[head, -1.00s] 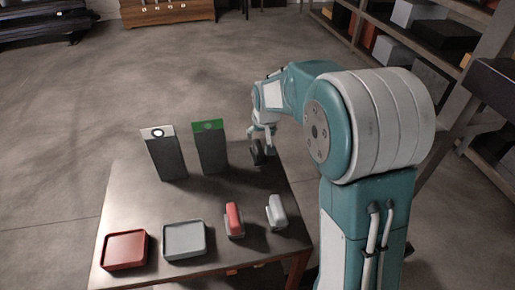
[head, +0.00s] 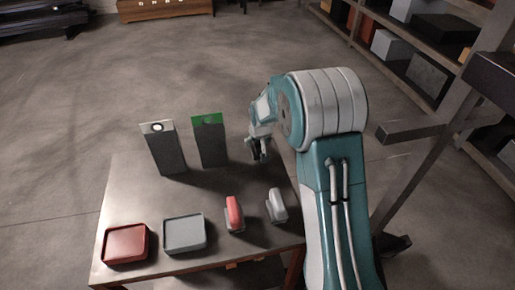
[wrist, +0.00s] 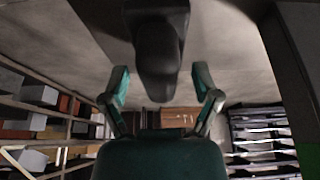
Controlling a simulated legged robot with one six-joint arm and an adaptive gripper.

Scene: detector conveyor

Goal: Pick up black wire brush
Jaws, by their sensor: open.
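The black wire brush (wrist: 157,48) shows large and dark at the top middle of the wrist view, lying between and beyond my two fingers. In the head view it stood at the table's far right edge; my gripper (head: 259,150) now covers most of it there. In the wrist view my gripper (wrist: 160,72) is open, with one teal finger on each side of the brush. I see gaps between the fingers and the brush, so they do not appear to touch it.
The table (head: 130,195) also holds a red-topped brush (head: 234,214), a grey-topped brush (head: 277,205), a red tray (head: 126,244) and a grey tray (head: 185,233). Two upright dark panels, one white-topped (head: 165,152) and one green-topped (head: 210,145), stand left of my gripper. Shelves (head: 430,40) are at the right.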

